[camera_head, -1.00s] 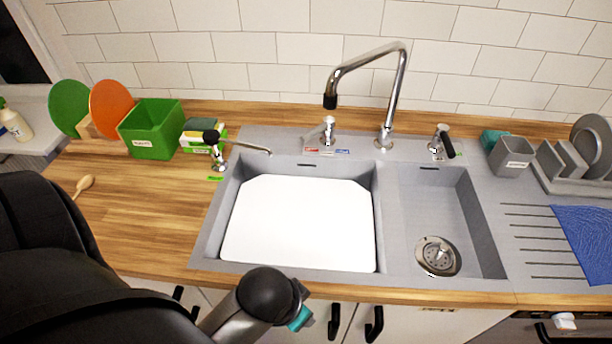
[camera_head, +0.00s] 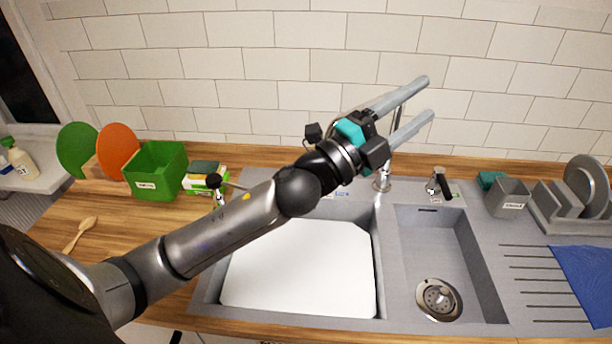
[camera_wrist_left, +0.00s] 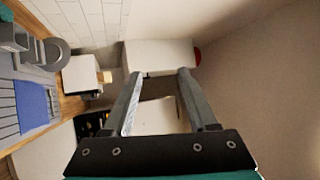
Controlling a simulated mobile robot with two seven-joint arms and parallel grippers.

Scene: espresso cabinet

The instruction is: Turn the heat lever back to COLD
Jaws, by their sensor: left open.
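The heat lever with its red and blue label, on the sink's back ledge, is hidden behind my left arm in the head view; only a bit of the blue label (camera_head: 342,194) shows, so I cannot tell the lever's position. My left gripper (camera_head: 428,98) is open and empty, raised in front of the tap (camera_head: 382,182), fingers pointing up and right. The tap spout is mostly hidden by it. In the left wrist view the gripper (camera_wrist_left: 159,74) has nothing between its fingers. My right gripper is not in view.
A second lever with a black handle (camera_head: 438,185) stands on the right of the ledge. The white-covered basin (camera_head: 300,270) and a basin with a drain (camera_head: 438,299) lie below. A green box (camera_head: 157,172) and sponges stand left; a grey cup (camera_head: 508,199) and dish rack stand right.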

